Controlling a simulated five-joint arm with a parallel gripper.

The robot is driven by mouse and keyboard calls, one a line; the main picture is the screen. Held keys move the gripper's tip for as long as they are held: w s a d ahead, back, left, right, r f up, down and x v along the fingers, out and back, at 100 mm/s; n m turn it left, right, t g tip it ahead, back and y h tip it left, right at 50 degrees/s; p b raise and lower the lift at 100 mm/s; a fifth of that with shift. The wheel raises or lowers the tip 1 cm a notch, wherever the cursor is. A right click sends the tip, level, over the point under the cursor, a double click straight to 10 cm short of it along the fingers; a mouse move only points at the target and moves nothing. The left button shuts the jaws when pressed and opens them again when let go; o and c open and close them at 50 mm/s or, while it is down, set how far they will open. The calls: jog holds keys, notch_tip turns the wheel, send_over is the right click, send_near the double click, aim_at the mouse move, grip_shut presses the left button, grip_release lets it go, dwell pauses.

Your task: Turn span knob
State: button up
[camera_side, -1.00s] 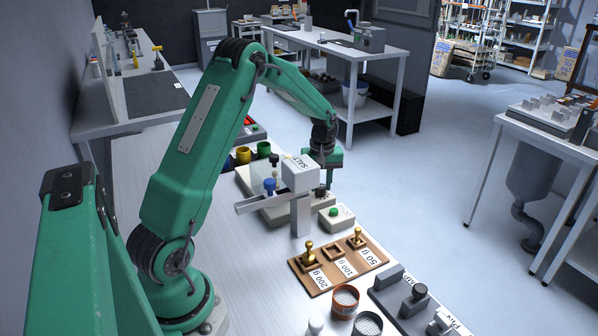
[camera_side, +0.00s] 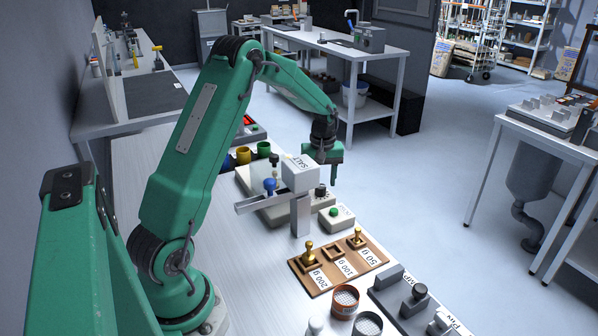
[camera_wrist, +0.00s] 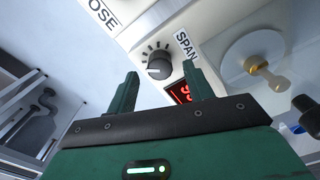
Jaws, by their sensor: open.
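The span knob (camera_wrist: 159,64) is a dark round knob on a pale panel with dial marks around it and a SPAN label (camera_wrist: 186,44). A red lit display (camera_wrist: 181,92) sits below it. My gripper (camera_wrist: 160,72) is open, its two green fingers spread on either side of the knob in the wrist view. The knob appears beyond the fingertips, and no contact shows. In the side view, my gripper (camera_side: 325,160) hangs above the far end of the pale instrument, behind the salt hopper (camera_side: 300,172). A small dark knob (camera_side: 320,190) shows below it there.
The white hopper stands on a post with a chute (camera_side: 258,202), close to my gripper. A green button (camera_side: 334,212) is on a box nearby. A wooden weight board (camera_side: 340,270) lies in front. In the wrist view, a brass-centred disc (camera_wrist: 254,66) is right of the knob.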

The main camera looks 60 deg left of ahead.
jog(key=shift+r, duration=3.2)
jog(key=n, duration=0.6)
jog(key=shift+f, duration=3.9)
jog(key=c, duration=1)
